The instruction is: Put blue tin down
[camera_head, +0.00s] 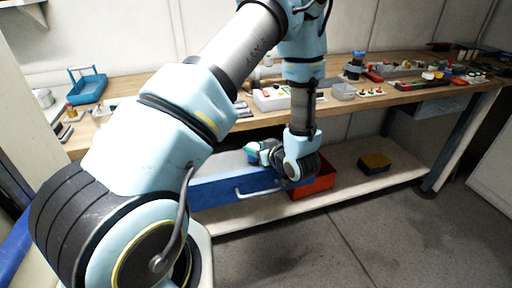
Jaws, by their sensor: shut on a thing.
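My arm reaches across the picture and down to its wrist in front of the bench. My gripper (264,152) is at the wrist's left side, small in the view, above the blue drawer unit (215,192) under the bench top. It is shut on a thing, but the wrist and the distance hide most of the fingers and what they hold. I cannot make out the blue tin's outline there. A blue-topped dark object (356,62) stands on the bench at right of centre; I cannot tell what it is.
The wooden bench top (225,127) carries a blue tray (88,88) at left and many small parts at right. The shelf has bare room around that box.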

